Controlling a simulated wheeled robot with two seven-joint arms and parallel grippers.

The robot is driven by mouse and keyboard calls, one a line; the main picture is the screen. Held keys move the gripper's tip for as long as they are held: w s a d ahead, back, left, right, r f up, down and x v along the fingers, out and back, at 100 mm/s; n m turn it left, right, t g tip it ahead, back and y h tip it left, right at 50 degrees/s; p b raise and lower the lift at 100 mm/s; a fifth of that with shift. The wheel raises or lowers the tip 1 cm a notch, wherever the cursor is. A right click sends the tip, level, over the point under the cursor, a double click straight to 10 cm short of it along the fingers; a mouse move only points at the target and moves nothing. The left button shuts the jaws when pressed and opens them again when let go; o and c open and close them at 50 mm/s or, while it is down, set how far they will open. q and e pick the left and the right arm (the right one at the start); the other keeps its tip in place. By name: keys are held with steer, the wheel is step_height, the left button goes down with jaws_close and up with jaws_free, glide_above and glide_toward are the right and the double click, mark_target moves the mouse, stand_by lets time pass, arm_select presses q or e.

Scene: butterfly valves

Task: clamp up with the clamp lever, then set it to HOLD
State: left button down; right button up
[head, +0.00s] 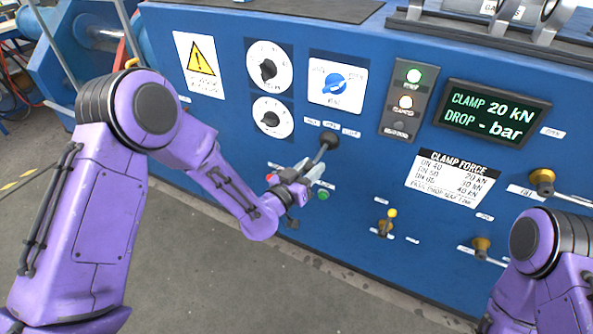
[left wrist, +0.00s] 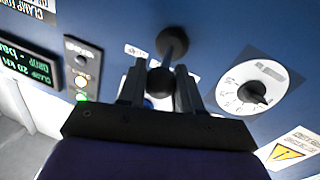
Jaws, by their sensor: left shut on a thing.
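The clamp lever (head: 322,152) is a dark rod with black ball-like ends on the blue panel, below a row of three small labels (head: 331,125) too blurred to read. My left gripper (head: 313,171) is shut on its lower end. In the left wrist view, the lever's black knob (left wrist: 160,82) sits between the two fingers of my left gripper (left wrist: 159,88), and the rod runs to a round base on the panel. I cannot tell which label the lever stands at. The display (head: 492,113) reads CLAMP 20 kN and DROP - bar. My right gripper is out of view.
The indicator box (head: 405,100) has a green lamp and a yellowish-white lamp lit, with a dark one below. A blue rotary knob (head: 334,84), two dials (head: 269,69), a small yellow-tipped lever (head: 387,221) and brass valve handles (head: 541,181) surround the lever. A green button (head: 323,195) is just below my left gripper.

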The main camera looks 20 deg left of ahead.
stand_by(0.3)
arm_select(q)
steer(key=c, duration=0.8)
jaws_free()
steer(key=shift+d, duration=0.1)
steer(key=b+v, duration=0.1)
steer(key=v, duration=0.9)
steer(key=shift+s+a, duration=0.2)
steer(key=shift+a, duration=0.05)
